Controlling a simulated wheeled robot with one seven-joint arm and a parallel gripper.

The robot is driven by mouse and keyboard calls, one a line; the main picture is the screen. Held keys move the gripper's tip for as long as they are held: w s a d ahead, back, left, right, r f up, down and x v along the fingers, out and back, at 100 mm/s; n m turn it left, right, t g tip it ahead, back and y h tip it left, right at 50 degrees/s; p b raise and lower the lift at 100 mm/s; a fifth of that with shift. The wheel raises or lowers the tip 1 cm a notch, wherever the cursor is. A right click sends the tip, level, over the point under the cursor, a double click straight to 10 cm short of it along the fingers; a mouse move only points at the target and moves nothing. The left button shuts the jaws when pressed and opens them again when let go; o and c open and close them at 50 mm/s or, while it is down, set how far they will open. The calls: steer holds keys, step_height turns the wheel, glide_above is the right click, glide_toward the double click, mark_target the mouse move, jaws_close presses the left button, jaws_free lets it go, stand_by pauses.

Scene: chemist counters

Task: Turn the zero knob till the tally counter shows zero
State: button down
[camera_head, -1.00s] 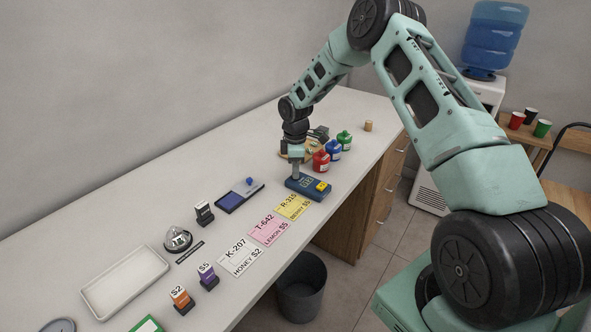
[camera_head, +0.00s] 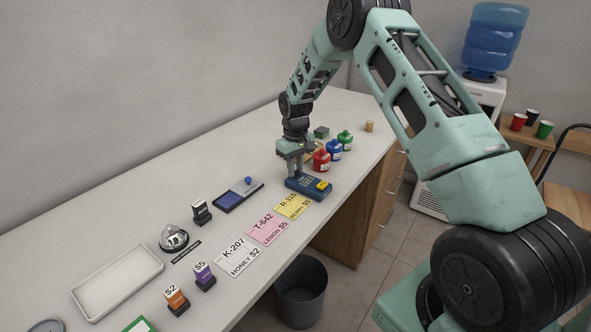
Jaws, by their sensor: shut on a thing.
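The tally counter (camera_head: 308,189) is a dark blue box with a yellow part (camera_head: 323,185) on its right end. It lies on the counter behind the yellow card. My gripper (camera_head: 296,173) points down at the counter's left rear end, its fingers shut at its body. The zero knob is not clearly seen; the fingers cover that place, and the thing between them is too small to make out. The digits on the display are too small to read.
Red (camera_head: 321,160), blue (camera_head: 334,150) and green (camera_head: 345,140) bottles stand close behind the tally counter. Price cards (camera_head: 267,229) lie in front. A blue stamp pad (camera_head: 238,197) lies to the left. The counter top (camera_head: 150,215) along the wall is clear.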

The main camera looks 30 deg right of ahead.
mark_target(296, 171)
steer(key=m, duration=0.4)
steer(key=shift+m+b, duration=0.35)
steer(key=shift+m, duration=0.05)
stand_by(0.4)
steer(key=c, duration=1.3)
jaws_free()
steer(key=shift+o, duration=0.2)
steer(key=shift+r, duration=0.15)
step_height(296, 171, up, 17)
steer(key=b, duration=0.2)
steer(key=shift+r, duration=0.1)
